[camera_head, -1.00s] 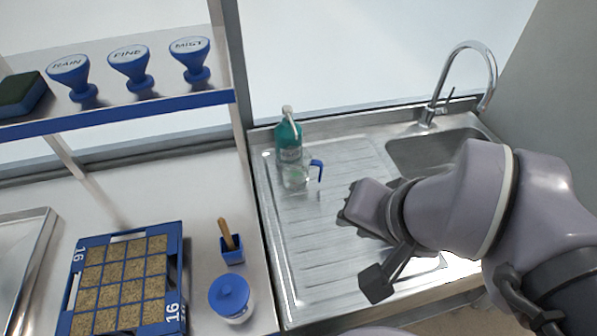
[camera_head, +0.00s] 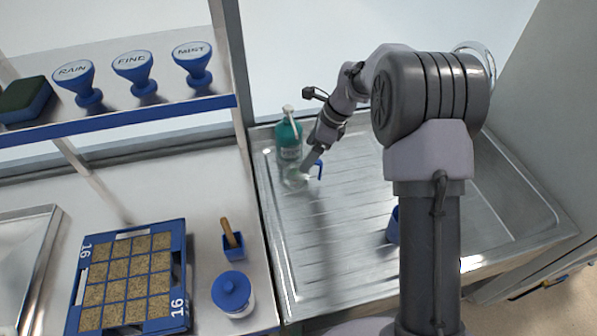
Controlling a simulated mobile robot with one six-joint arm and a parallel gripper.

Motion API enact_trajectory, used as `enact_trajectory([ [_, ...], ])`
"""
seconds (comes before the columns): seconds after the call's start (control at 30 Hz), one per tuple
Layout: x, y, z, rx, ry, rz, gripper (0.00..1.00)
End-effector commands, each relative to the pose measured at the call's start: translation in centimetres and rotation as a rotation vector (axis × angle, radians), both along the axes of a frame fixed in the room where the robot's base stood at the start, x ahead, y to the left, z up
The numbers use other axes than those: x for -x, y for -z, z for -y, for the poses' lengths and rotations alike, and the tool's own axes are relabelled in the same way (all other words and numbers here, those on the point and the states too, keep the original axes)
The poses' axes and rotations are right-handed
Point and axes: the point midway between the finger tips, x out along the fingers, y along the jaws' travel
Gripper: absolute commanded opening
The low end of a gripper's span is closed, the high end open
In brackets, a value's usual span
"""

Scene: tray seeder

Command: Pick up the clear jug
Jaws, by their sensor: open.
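The clear jug (camera_head: 294,180) stands on the ribbed steel drainboard, in front of a teal bottle. Part of the jug's rim and handle is hidden behind the gripper.
The teal pump bottle (camera_head: 288,138) stands right behind the jug. A blue object (camera_head: 393,226) shows partly beside my arm on the drainboard. A seed tray (camera_head: 181,240), a blue pot with a wooden-handled tool (camera_head: 233,246) and a blue-lidded jar (camera_head: 233,292) are at left.

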Motion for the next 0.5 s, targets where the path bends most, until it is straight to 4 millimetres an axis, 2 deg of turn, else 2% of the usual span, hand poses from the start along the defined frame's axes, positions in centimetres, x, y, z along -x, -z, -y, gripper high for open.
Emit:
enact_trajectory([
  [0.03,-0.1,1.3,-0.4,0.001,-0.002,0.001,0.84],
  [0.27,-0.3,3.4,-1.3,0.000,-0.002,0.002,0.84],
  [0.5,-0.5,7.5,-3.0,0.001,-0.003,0.001,0.84],
])
